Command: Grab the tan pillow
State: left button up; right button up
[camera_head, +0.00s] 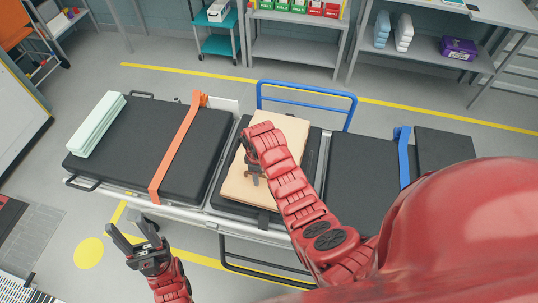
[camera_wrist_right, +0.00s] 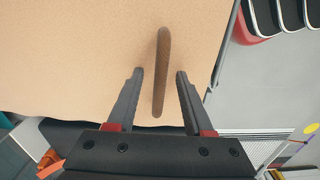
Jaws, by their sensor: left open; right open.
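The tan pillow (camera_head: 288,128) lies on the middle black pad of the stretcher. My right arm reaches over it and hides part of it. My right gripper (camera_head: 252,178) is over the pillow's left part. In the right wrist view the pillow (camera_wrist_right: 70,60) fills the upper left. A narrow brown strip, like a handle (camera_wrist_right: 161,70), lies between the two open, parallel fingers of the right gripper (camera_wrist_right: 158,75); no contact shows. My left gripper (camera_head: 130,230) is open and empty, in front of the stretcher at lower left.
The stretcher's left black pad (camera_head: 150,140) carries a pale green folded item (camera_head: 97,123) and an orange strap (camera_head: 178,145). A blue rail (camera_head: 307,90) stands behind the pillow. A blue strap (camera_head: 404,155) crosses to the right. Shelves line the back wall.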

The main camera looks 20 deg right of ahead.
grip_shut()
dwell(1.4)
